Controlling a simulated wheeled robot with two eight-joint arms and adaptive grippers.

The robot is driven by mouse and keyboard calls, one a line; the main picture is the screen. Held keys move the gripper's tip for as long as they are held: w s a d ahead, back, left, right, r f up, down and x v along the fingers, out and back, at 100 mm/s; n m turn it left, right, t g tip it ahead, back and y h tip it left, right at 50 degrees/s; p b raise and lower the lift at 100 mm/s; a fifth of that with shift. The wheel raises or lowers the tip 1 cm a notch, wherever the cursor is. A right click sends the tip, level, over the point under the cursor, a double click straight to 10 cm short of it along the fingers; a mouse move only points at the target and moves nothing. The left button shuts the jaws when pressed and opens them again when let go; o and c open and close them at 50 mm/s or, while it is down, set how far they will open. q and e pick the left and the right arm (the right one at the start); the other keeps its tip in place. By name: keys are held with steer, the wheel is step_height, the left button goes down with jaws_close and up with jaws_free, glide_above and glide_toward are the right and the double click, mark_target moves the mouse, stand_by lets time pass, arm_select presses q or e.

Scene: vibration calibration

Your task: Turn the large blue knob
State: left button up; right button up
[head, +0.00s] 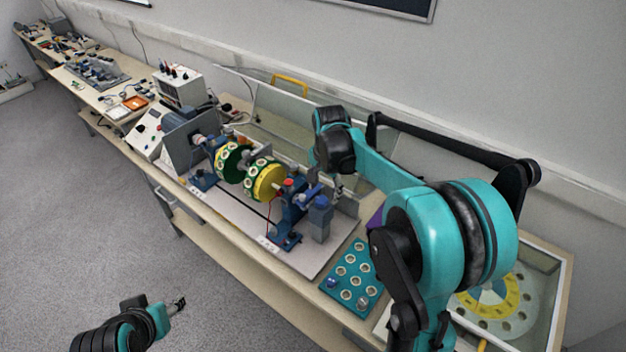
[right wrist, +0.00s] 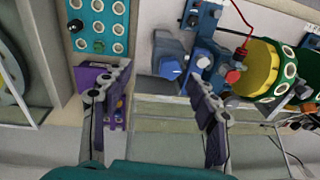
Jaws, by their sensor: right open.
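The large blue knob (right wrist: 170,69) sits on a blue-grey block (right wrist: 172,50) in the right wrist view, between my right fingertips in the picture. In the head view the knob (head: 321,201) tops the block (head: 319,222) at the right end of the rig. My right gripper (head: 338,187) is just beyond it, partly hidden by my arm. In the right wrist view the right gripper (right wrist: 160,72) has its fingers wide apart with nothing between them; I see no contact with the knob. My left gripper (head: 179,303) is low at the left, over the floor, too small to read.
Yellow and green discs (head: 265,181) on a shaft stand left of the knob. A teal board with round holes (head: 350,272) lies in front to the right. A purple block (right wrist: 95,77) is beside my right gripper's left finger. A clear cover (head: 283,115) stands behind the rig.

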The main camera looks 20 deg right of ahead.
steer(key=m+g+p, duration=0.1)
steer(key=m+p, duration=0.1)
glide_above(322, 199)
steer(key=shift+s+f, duration=0.1)
steer(key=shift+f, duration=0.7)
arm_select(q)
steer(key=r, duration=0.2)
steer(key=shift+w+a+r+b, duration=0.15)
steer(key=shift+a+r+b, duration=0.15)
steer(key=shift+b, duration=0.05)
arm_select(e)
step_height(322, 199, down, 8)
steer(key=shift+r, duration=0.15)
steer(key=c, duration=1.2)
